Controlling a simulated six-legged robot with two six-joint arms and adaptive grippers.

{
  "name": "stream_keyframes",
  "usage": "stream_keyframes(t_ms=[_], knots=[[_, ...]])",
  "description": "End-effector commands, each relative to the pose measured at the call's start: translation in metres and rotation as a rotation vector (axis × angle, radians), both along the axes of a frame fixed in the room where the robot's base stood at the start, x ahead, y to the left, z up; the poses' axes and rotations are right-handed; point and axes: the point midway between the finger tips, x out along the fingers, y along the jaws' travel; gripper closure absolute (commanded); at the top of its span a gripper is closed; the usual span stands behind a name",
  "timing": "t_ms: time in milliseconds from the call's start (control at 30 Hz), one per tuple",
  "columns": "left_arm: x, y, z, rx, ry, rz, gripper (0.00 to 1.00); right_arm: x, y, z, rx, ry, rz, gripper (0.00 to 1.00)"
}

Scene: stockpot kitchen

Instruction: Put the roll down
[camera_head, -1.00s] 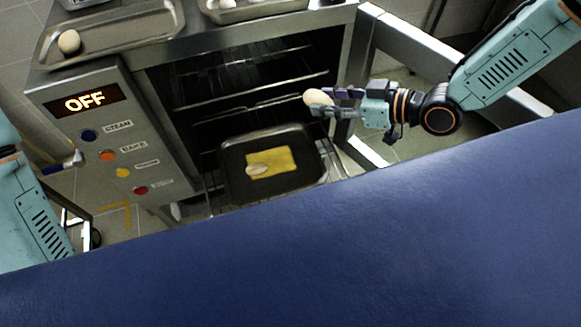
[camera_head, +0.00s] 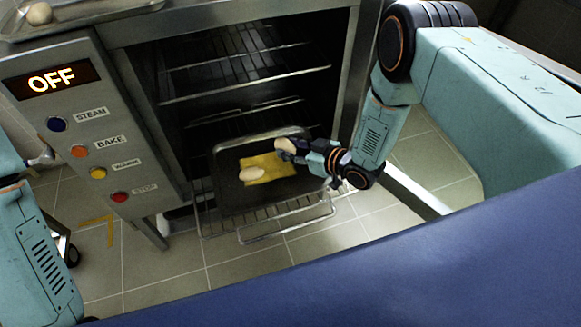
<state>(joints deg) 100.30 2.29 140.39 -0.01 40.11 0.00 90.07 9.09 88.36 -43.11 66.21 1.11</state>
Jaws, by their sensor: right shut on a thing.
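A pale roll (camera_head: 285,145) is held in my right gripper (camera_head: 298,150), which is shut on it. The gripper is over the right part of a dark baking tray (camera_head: 228,199). The tray sits on a pulled-out rack low in the oven and has a yellow sheet (camera_head: 279,168) on it. Another pale roll (camera_head: 251,174) lies on the left part of the sheet. I cannot tell how high the held roll is above the sheet. My left arm shows at the left edge; its gripper is partly seen near the oven panel (camera_head: 42,160), its jaws unclear.
The open oven has empty wire racks (camera_head: 245,78) above the tray. A control panel (camera_head: 85,140) with an OFF display and several buttons stands at its left. A metal tray (camera_head: 85,14) with a roll (camera_head: 39,13) lies on top. Tiled floor (camera_head: 240,268) is clear in front.

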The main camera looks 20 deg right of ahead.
Motion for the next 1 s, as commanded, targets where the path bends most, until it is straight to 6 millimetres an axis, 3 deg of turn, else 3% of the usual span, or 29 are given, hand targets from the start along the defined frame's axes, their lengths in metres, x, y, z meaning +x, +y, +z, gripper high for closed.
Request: stream_keyframes(t_ms=[33, 267, 500, 1000], knots=[[0.0, 0.0, -0.006, 0.0, 0.0, 0.0, 0.38, 0.0, -0.001, -0.011, 0.0, 0.0, 0.0, 0.87], [0.0, 0.0, -0.013, 0.0, 0.0, 0.0, 0.38, 0.0, -0.001, -0.025, 0.001, -0.001, 0.0, 0.87], [0.0, 0.0, -0.028, 0.0, 0.0, 0.0, 0.38, 0.0, 0.0, -0.056, 0.001, -0.001, 0.0, 0.87], [0.0, 0.0, -0.033, 0.0, 0.0, 0.0, 0.38, 0.0, 0.0, -0.062, 0.001, -0.001, 0.0, 0.87]])
